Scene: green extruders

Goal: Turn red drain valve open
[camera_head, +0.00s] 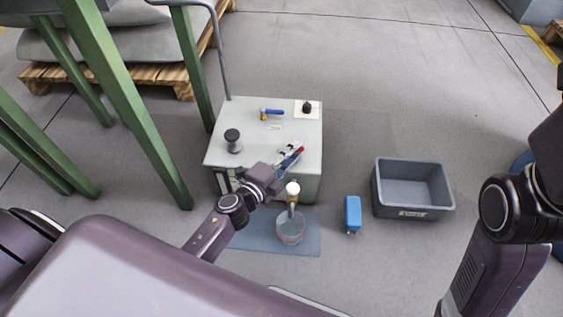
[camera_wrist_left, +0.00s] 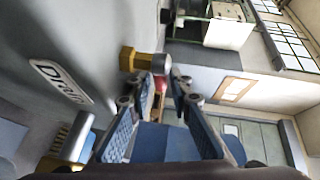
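The red drain valve handle (camera_head: 300,149) shows as a small red tip at the front edge of the cabinet top, beside my left gripper (camera_head: 289,157). In the left wrist view the red handle (camera_wrist_left: 160,84) lies between the fingertips of my left gripper (camera_wrist_left: 156,88), seen partly behind the brass and steel valve body (camera_wrist_left: 146,61). The two blue-padded fingers are apart, with gaps beside the handle; whether either touches it I cannot tell. A "Drain" label (camera_wrist_left: 61,81) is on the grey wall beside the valve. My right gripper is out of view.
The pale cabinet (camera_head: 277,142) carries a blue-handled valve (camera_head: 271,112) and black knobs (camera_head: 233,140). A clear container (camera_head: 290,229) stands on a blue mat (camera_head: 309,242) below a spout (camera_head: 292,190). A blue object (camera_head: 353,213) and grey bin (camera_head: 412,210) stand right. Green posts (camera_head: 140,110) rise left.

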